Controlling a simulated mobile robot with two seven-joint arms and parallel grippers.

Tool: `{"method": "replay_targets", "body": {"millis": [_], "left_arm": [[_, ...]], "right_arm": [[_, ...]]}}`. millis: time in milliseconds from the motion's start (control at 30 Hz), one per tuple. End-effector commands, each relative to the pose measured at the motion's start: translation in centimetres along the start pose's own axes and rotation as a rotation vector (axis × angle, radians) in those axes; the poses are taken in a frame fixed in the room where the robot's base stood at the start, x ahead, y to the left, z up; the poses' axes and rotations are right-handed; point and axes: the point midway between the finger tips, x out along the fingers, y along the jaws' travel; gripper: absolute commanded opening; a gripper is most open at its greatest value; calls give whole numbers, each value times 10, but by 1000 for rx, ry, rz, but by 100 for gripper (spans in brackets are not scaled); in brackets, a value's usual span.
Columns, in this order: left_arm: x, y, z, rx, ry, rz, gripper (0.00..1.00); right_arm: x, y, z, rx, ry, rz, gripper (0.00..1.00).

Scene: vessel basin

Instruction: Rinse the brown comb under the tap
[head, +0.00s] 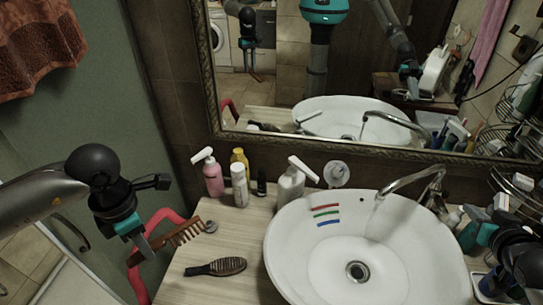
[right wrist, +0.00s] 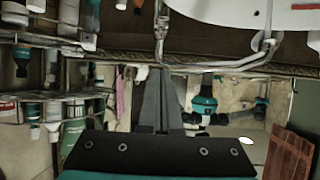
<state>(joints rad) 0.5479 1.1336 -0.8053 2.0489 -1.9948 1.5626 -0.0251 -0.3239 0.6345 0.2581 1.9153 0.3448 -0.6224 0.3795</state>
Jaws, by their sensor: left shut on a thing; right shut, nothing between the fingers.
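The brown comb (head: 181,236) is in my left gripper (head: 138,240), which is shut on its handle end. The comb is tilted, with its toothed end towards the right, over or near the left edge of the counter. The white basin (head: 310,262) is to the right, with a drain in its middle. The metal tap (head: 405,184) arches over the basin's back right; a faint pale streak shows below its spout, and I cannot tell whether it is water. My right gripper (right wrist: 161,76) is shut and empty in the right wrist view, near the tap.
A dark brown hairbrush (head: 222,266) lies on the wooden counter (head: 190,290). Pink (head: 213,178), white and yellow bottles stand behind it, with a white pump bottle (head: 291,184) beside the basin. A framed mirror (head: 300,75) is behind. Wire racks and bottles crowd the right.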

Motion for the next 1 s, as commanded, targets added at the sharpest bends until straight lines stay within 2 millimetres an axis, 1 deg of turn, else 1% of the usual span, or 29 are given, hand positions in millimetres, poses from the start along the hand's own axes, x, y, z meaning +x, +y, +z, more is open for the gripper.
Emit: {"method": "replay_targets", "body": {"millis": [400,700,733,800,900,1000], "left_arm": [[6,0,0,0,0,0,0],[11,0,0,0,-1,0,0],[11,0,0,0,0,0,0],[10,0,0,0,-1,0,0],[10,0,0,0,-1,0,0],[10,0,0,0,-1,0,0]], "right_arm": [[56,0,0,0,0,1,0],[93,0,0,-2,-1,1,0],[95,0,3,-2,-3,1,0],[96,0,18,-1,-6,1,0],[99,0,29,-1,-4,0,0],[101,0,36,-2,-3,0,0]]}}
